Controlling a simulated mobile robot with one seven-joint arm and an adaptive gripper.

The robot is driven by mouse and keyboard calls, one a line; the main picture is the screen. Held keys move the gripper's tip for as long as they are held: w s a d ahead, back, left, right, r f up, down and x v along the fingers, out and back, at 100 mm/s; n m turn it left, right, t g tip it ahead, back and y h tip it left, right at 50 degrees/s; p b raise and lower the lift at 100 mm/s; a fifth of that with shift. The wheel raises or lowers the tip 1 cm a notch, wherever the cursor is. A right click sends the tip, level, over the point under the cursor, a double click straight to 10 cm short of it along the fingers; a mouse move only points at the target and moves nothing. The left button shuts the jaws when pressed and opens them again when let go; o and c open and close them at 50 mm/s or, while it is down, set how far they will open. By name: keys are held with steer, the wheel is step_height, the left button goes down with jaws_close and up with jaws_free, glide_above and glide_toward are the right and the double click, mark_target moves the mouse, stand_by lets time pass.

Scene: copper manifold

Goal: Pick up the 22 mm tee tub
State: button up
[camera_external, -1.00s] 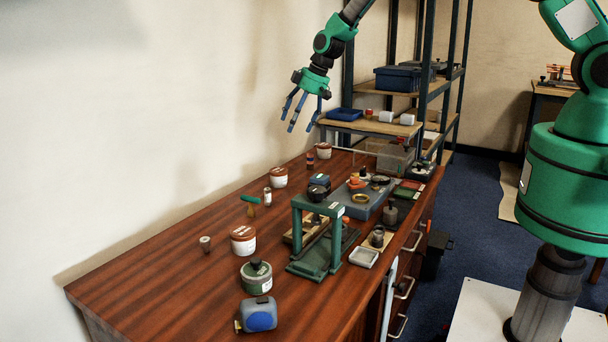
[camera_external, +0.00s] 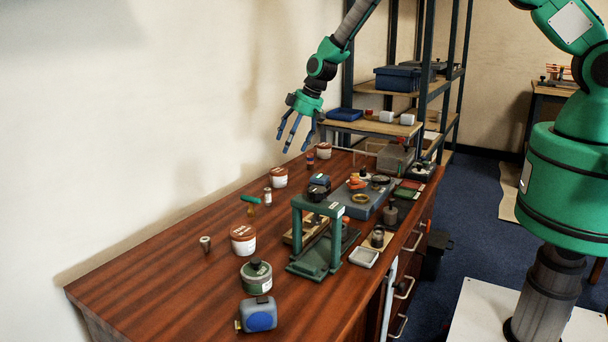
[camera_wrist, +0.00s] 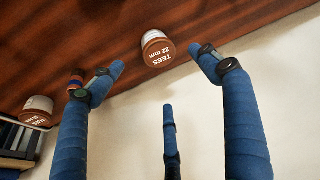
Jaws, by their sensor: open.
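The 22 mm tee tub (camera_wrist: 157,50) is a white tub with a brown-red lid reading "TEES 22 mm". In the wrist view it stands near the top middle, between the ends of two blue fingers. In the external view I take it to be the tub (camera_external: 279,178) near the wall edge of the bench. My gripper (camera_external: 294,145) hangs above the bench and above that tub, apart from it. Its fingers are spread and empty; they also show in the wrist view (camera_wrist: 158,76).
A similar tub (camera_external: 323,151) stands farther back, with a small red-and-dark item (camera_external: 310,160) beside it. Another tub (camera_external: 243,239), a green-handled tool (camera_external: 251,201) and a green press frame (camera_external: 320,237) stand nearer the camera. The wall runs close behind the tubs.

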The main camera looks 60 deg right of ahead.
mark_target(279, 170)
steer(key=shift+x, duration=3.8)
steer(key=shift+b+x, duration=0.3)
steer(key=shift+x, duration=2.3)
steer(key=shift+d, duration=0.1)
steer(key=c, duration=1.6)
steer(key=shift+r, duration=0.1)
steer(key=shift+r+p, duration=0.45)
steer(key=shift+r, duration=4.45)
